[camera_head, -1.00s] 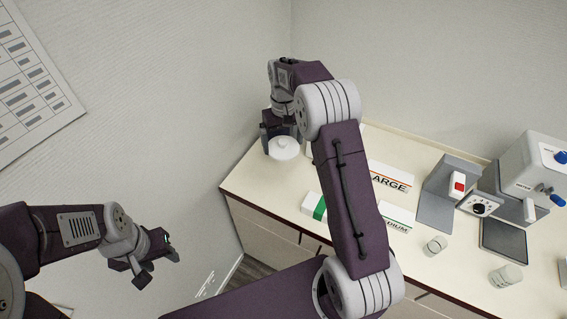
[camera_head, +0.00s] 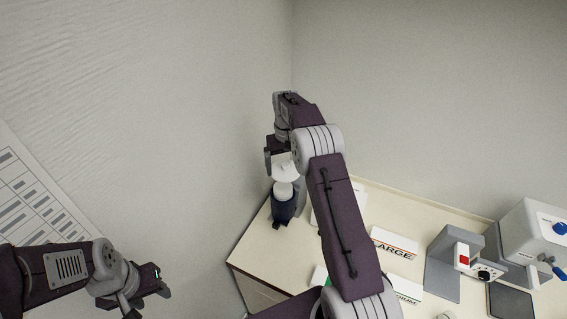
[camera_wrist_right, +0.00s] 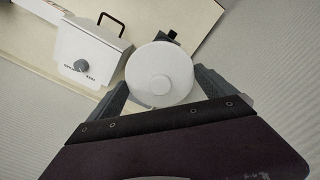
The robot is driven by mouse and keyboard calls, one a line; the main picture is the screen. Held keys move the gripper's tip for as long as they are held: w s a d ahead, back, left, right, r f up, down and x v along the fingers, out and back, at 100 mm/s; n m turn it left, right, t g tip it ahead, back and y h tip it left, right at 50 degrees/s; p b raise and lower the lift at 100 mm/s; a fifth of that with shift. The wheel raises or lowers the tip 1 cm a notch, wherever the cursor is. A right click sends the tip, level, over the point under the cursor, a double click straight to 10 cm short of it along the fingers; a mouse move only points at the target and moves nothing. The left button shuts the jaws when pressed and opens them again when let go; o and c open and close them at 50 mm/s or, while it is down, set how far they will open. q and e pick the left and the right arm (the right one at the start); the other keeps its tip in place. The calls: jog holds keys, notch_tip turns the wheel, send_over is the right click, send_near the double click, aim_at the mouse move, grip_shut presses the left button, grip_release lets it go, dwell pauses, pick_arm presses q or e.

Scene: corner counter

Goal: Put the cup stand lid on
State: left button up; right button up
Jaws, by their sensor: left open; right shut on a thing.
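A white round lid (camera_head: 285,164) with a small knob is held by my right gripper (camera_head: 283,160). In the right wrist view the lid (camera_wrist_right: 160,78) sits between the two fingers of my right gripper (camera_wrist_right: 158,88), which are shut on it.
The counter (camera_head: 256,240) meets the walls behind. Boxes, one lettered "ARGE" (camera_head: 394,248), and grey machines (camera_head: 455,262) stand to the right. The right wrist view shows a white appliance (camera_wrist_right: 85,55) with a knob and dark handle. My right forearm hides part of the counter.

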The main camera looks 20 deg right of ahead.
aim_at(281, 168)
jog(key=shift+s+a+r, duration=0.1)
jog(key=shift+s+a, duration=0.1)
jog(key=shift+s, duration=0.15)
jog(key=w+f+b, duration=0.1)
jog(key=f, duration=0.1)
jog(key=w+f, duration=0.2)
jog(key=shift+w+f+b, duration=0.2)
jog(key=shift+w+b, duration=0.05)
jog(key=shift+b, duration=0.15)
jog(key=shift+s+d+f+b, duration=0.15)
jog(key=shift+s+f+b, duration=0.3)
jog(key=shift+f+b, duration=0.25)
jog(key=shift+s+f, duration=0.25)
jog(key=shift+s, duration=0.3)
jog(key=shift+w+a+f, duration=0.1)
jog(key=shift+w+a, duration=0.1)
jog(key=shift+w, duration=0.1)
jog(key=shift+w+f, duration=0.15)
jog(key=shift+w, duration=0.2)
jog(key=shift+s+d, duration=0.1)
jog(key=shift+s, duration=0.45)
pick_arm(q)
jog(key=f, duration=0.2)
jog(key=w+f, duration=0.1)
jog(key=shift+w+a+f, duration=0.15)
jog(key=shift+a+f, duration=0.05)
jog(key=shift+f, duration=0.2)
pick_arm(e)
jog(key=shift+w, duration=0.1)
